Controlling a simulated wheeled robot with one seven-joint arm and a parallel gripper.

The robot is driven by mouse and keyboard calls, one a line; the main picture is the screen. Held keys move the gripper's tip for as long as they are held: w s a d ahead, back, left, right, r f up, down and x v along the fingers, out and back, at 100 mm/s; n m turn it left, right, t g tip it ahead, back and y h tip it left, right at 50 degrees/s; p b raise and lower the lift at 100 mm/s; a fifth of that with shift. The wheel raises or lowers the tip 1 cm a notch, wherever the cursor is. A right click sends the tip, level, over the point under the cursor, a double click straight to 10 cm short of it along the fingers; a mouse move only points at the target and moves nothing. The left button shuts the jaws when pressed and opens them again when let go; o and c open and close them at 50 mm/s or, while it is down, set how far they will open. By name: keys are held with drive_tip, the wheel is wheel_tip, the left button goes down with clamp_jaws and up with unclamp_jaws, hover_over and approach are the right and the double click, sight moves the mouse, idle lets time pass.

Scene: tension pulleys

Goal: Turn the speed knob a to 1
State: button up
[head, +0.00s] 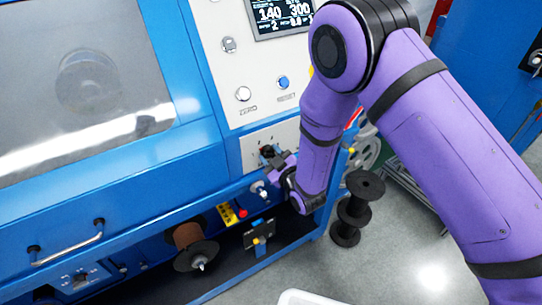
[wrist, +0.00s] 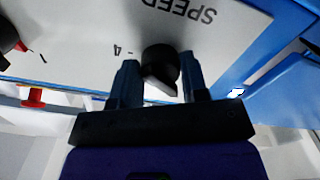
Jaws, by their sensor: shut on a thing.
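The speed knob is a black round knob (wrist: 160,66) on a pale panel, below the upside-down word SPEED in the wrist view. My gripper (wrist: 159,76) has one blue-grey finger on each side of the knob and is shut on it. A printed 4 with a short mark shows just left of the knob; the other scale marks near it are hidden or hard to read. I cannot tell which number the knob points to. In the head view my gripper (head: 270,155) is at the small panel on the machine's lower front, largely covering the knob.
A display (head: 284,14) and several buttons sit on the panel above. A red knob (wrist: 35,96) shows at the left in the wrist view. Black spools (head: 355,211) stand on the floor at the right.

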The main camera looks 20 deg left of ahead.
drive_tip(key=n, duration=0.6)
drive_tip(key=shift+n, duration=0.3)
idle(0.4)
drive_tip(key=o, duration=0.9)
drive_tip(key=shift+d, duration=0.1)
drive_tip(key=v, duration=1)
drive_tip(key=shift+s+d, duration=0.2)
drive_tip(key=shift+s, duration=0.1)
